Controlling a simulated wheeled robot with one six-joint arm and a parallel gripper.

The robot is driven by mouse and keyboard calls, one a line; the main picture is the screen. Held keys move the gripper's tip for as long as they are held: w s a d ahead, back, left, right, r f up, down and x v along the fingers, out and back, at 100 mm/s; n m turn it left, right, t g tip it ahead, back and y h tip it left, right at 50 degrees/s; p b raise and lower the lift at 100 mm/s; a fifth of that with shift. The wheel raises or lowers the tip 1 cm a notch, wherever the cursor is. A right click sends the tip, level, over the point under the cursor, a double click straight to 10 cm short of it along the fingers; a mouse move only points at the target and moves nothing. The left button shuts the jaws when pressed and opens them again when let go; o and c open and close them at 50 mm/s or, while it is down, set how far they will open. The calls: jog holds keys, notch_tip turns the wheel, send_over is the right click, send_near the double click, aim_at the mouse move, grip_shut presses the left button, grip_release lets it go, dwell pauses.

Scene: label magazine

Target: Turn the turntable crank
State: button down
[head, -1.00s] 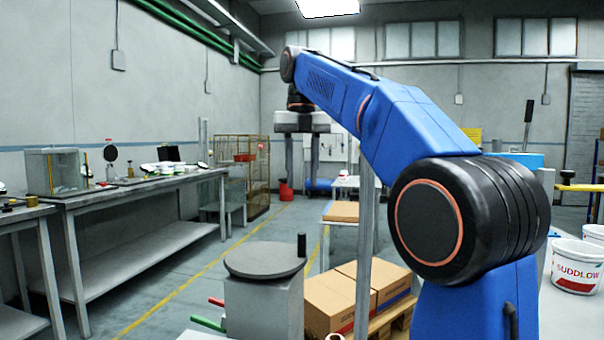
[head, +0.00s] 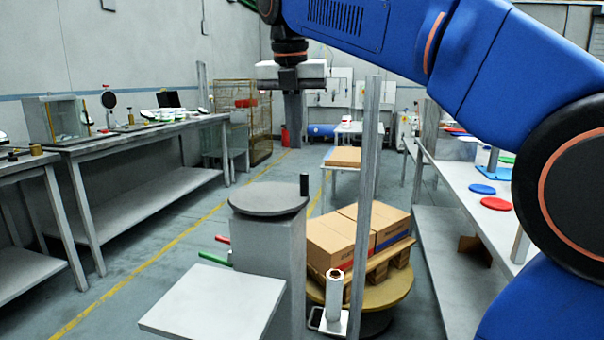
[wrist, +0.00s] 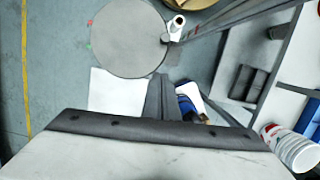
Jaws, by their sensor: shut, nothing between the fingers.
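The crank is a round grey disc (head: 262,199) on a grey pedestal (head: 272,245), with an upright black handle (head: 304,184) at its right rim. The disc also shows in the wrist view (wrist: 128,42), above the fingers. The turntable (head: 388,292) is a round tan platform right of the pedestal, bearing a wooden pallet and cardboard boxes (head: 350,240). My gripper (head: 292,143) points down, its fingers together and empty. In the head view it appears above the disc, apart from the handle. In the wrist view the shut fingers (wrist: 161,78) show just below the disc.
A grey post (head: 366,190) stands right of the pedestal. A white roll (head: 347,291) on a small stand is near its foot. A white panel (head: 215,302) is in front. Benches line the left, and a long table (head: 455,190) stands right. The left aisle is clear.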

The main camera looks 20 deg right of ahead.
jog(key=s, duration=0.1)
send_over(302, 200)
jog(key=s, duration=0.1)
jog(key=shift+m, duration=0.3)
jog(key=f, duration=0.7)
jog(key=a+f, duration=0.1)
jog(key=f, duration=0.2)
jog(key=shift+s+f, duration=0.15)
jog(key=shift+f, duration=0.2)
jog(key=shift+w+d, duration=0.45)
jog(key=shift+w, duration=0.15)
